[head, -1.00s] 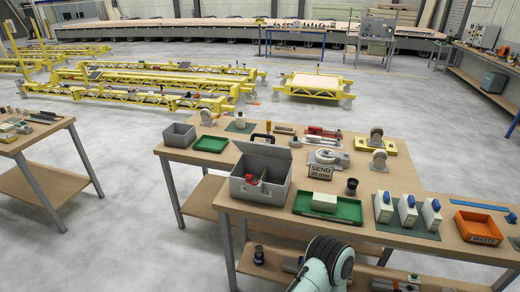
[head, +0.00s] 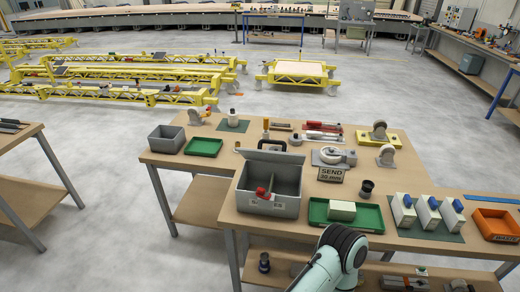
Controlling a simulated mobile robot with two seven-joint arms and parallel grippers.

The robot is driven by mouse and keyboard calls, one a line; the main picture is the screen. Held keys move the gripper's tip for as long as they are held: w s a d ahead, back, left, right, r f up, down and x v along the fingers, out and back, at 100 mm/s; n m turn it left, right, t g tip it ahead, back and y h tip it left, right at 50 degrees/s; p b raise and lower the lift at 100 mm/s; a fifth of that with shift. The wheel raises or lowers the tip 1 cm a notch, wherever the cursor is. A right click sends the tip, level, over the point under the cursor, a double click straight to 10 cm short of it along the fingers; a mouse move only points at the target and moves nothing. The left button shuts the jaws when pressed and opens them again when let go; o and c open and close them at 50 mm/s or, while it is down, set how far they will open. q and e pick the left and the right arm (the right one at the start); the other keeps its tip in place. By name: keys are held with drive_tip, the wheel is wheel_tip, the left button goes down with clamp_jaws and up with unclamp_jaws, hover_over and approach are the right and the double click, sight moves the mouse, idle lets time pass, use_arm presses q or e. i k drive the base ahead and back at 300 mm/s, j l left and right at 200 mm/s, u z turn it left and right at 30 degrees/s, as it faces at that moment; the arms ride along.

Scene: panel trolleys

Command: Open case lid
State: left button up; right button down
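A grey case (head: 268,208) stands near the front left of the nearer workbench. Its lid (head: 272,156) is raised at the back, so the inside shows, with a divider and a small red item (head: 262,192) in it. A handle shows behind the lid's top edge. Part of my arm, pale green with a dark joint, rises from the bottom edge in front of the bench. Neither of my grippers is in view, and nothing of mine is seen touching the case.
A green tray (head: 318,222) with a pale block (head: 341,210) sits right of the case. White bottles, an orange bin (head: 495,225) and a "SEND" sign (head: 331,174) share the bench. A grey bin (head: 166,138) stands behind left.

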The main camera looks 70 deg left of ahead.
sight(283, 157)
drive_tip(key=k+j, duration=0.15)
drive_tip(key=j, duration=0.35)
drive_tip(key=k+j, duration=0.1)
drive_tip(key=j, duration=0.4)
drive_tip(key=k+j, duration=0.15)
drive_tip(key=j, duration=0.35)
drive_tip(key=k+j, duration=0.15)
drive_tip(key=j, duration=0.35)
drive_tip(key=k+j, duration=0.15)
drive_tip(key=j, duration=0.3)
drive_tip(key=k+j, duration=0.1)
drive_tip(key=j, duration=0.4)
drive_tip(key=k+j, duration=0.15)
drive_tip(key=j, duration=0.35)
drive_tip(key=k+j, duration=0.15)
drive_tip(key=j, duration=0.35)
drive_tip(key=u, duration=0.35)
drive_tip(key=k+u, duration=0.15)
drive_tip(key=u, duration=0.2)
drive_tip(key=j+u, duration=0.1)
drive_tip(key=u, duration=0.2)
